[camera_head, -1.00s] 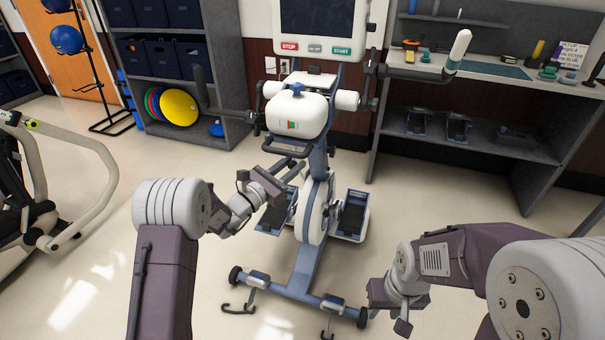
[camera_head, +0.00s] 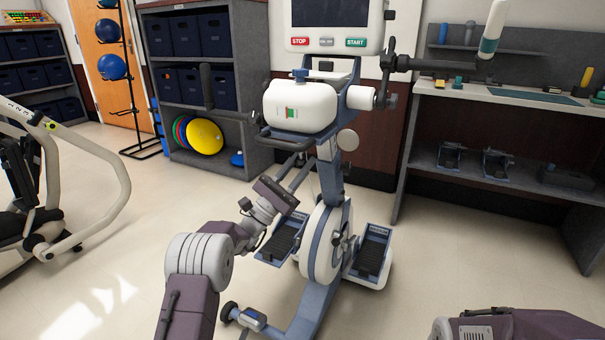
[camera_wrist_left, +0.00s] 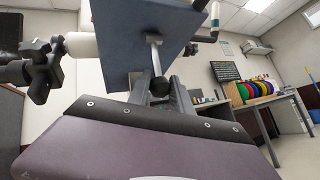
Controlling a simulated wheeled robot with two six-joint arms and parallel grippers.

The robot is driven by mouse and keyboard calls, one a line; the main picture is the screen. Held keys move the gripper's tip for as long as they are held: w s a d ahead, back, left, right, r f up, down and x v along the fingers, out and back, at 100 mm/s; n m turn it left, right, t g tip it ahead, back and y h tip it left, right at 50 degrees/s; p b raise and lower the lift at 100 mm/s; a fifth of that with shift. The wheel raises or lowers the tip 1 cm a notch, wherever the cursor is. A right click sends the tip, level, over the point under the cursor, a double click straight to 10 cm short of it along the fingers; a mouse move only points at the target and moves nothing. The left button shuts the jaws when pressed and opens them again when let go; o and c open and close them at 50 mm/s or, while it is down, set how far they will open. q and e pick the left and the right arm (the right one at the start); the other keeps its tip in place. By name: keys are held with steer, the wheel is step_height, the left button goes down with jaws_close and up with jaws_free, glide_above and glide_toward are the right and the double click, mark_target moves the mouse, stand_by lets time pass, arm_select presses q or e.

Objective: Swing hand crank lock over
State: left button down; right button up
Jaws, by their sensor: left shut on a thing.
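The stepper's white crank head (camera_head: 300,106) stands at the top of its blue-grey column, with a hand crank on each side. In the left wrist view, the hand crank lock (camera_wrist_left: 160,87) is a silver rod with a black knob, hanging below the dark blue underside of the head. My left gripper (camera_head: 300,168) reaches up beneath the head from the left. In the left wrist view its fingers (camera_wrist_left: 160,95) are around the knob and shut on it. The lock is hidden in the head view. My right gripper is out of view; only part of that arm shows at lower right.
The right crank arm (camera_head: 435,65) ends in a white handle (camera_head: 492,30). Pedals (camera_head: 372,250) and a flywheel housing (camera_head: 322,243) sit below. Shelves (camera_head: 205,85) stand behind left, a grey bench (camera_head: 500,95) at right.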

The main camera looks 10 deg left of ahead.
arm_select(q)
steer(key=shift+w+m+h, duration=0.15)
steer(key=shift+m+h, duration=0.15)
steer(key=c, duration=1.1)
jaws_free()
steer(key=shift+c, duration=0.2)
steer(key=shift+a+f, duration=0.15)
steer(key=v, duration=0.8)
steer(key=shift+s+p, duration=0.25)
steer(key=shift+p, duration=0.1)
